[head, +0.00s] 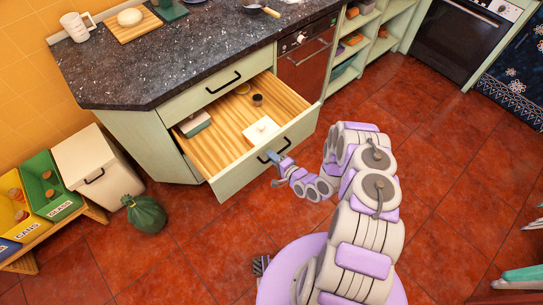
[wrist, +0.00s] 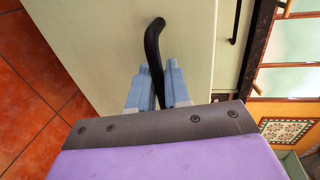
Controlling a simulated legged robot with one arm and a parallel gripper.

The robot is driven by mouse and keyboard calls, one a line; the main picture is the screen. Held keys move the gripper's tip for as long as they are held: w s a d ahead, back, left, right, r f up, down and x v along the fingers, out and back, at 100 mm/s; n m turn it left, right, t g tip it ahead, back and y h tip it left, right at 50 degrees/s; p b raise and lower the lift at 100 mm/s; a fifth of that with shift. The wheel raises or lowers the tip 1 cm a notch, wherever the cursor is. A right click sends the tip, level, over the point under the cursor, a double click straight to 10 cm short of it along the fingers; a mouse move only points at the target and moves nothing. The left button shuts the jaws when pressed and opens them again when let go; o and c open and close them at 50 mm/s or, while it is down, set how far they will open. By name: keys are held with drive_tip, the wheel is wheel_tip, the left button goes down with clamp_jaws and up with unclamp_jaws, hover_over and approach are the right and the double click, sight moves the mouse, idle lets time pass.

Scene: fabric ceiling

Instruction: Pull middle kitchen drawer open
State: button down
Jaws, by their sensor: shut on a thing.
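The middle drawer (head: 225,121) is pulled well out from the pale green cabinet, and its wooden inside shows. Its front panel (head: 245,162) carries a black bar handle (head: 279,152). In the head view my gripper (head: 273,155) is at this handle. In the wrist view my gripper (wrist: 158,88) has its two blue fingers on either side of the black handle (wrist: 154,42), shut on it. The drawer front (wrist: 95,40) fills much of that view. Part of the handle is hidden between the fingers.
Inside the drawer lie a white box (head: 261,130), a grey-green item (head: 196,124) and a small dark jar (head: 257,100). A closed drawer (head: 222,84) sits above. A green bag (head: 144,214) and bins (head: 95,165) stand at left.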

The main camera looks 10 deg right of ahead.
drive_tip(key=shift+s+f, duration=0.1)
drive_tip(key=shift+f, duration=0.05)
drive_tip(key=c, duration=1.3)
unclamp_jaws()
drive_tip(key=p+v, duration=0.2)
drive_tip(key=v, duration=1.5)
drive_tip(key=shift+d, duration=0.2)
